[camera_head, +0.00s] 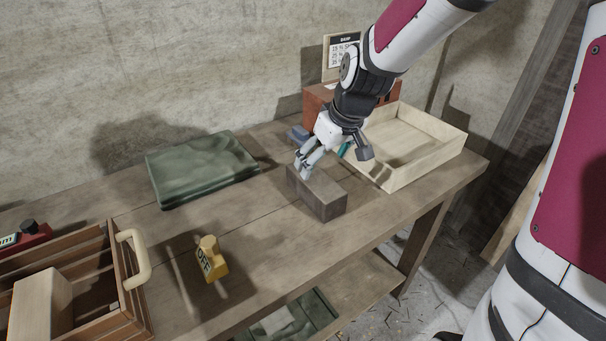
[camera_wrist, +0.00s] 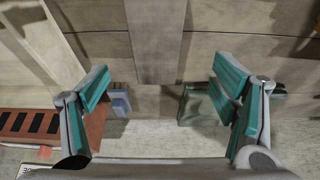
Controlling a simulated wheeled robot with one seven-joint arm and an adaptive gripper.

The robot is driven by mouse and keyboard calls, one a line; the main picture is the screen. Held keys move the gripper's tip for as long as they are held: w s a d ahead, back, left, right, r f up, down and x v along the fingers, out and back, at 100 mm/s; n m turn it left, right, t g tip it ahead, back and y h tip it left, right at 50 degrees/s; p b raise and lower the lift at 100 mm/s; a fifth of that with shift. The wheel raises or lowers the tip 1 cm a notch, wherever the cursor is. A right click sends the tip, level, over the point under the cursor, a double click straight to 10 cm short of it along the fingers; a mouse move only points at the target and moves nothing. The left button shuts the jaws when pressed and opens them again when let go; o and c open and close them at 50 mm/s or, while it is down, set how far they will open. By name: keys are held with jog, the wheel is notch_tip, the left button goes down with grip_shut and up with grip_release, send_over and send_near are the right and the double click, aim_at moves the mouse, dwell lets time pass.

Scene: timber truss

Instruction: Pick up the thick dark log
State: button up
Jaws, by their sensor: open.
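The thick dark log (camera_head: 321,194) is a short, square-cut, grey-brown block lying on the workbench (camera_head: 235,220) right of its middle. My gripper (camera_head: 305,168) is over the log's far left end, pointing down. In the wrist view the log (camera_wrist: 157,38) runs down from the top edge, between the two teal-padded fingers of my gripper (camera_wrist: 162,82). The fingers are wide apart, with a gap on each side of the log. In the head view the fingers hide part of the log's far end, and I cannot tell their exact height over it.
A pale wooden tray (camera_head: 432,156) stands close right of the log, with a reddish-brown box (camera_head: 318,95) behind. A folded green cloth (camera_head: 203,168) lies left. A yellow block marked OFF (camera_head: 211,260) and a slatted crate (camera_head: 135,290) are nearer. Bench between cloth and yellow block is clear.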

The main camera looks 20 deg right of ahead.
aim_at(314, 179)
jog(key=b+x, duration=0.1)
jog(key=x, duration=0.5)
jog(key=shift+f+b, duration=0.25)
jog(key=shift+b, duration=0.05)
jog(key=shift+d+b+x, duration=0.1)
jog(key=shift+b+x, duration=0.25)
jog(key=shift+x, duration=1.25)
jog(key=shift+d+b+x, duration=0.15)
jog(key=shift+b+x, duration=0.15)
jog(key=shift+x, duration=1.3)
jog(key=shift+w, duration=0.15)
jog(key=shift+c, duration=0.2)
jog(key=c, duration=1.6)
jog(key=shift+r, duration=0.1)
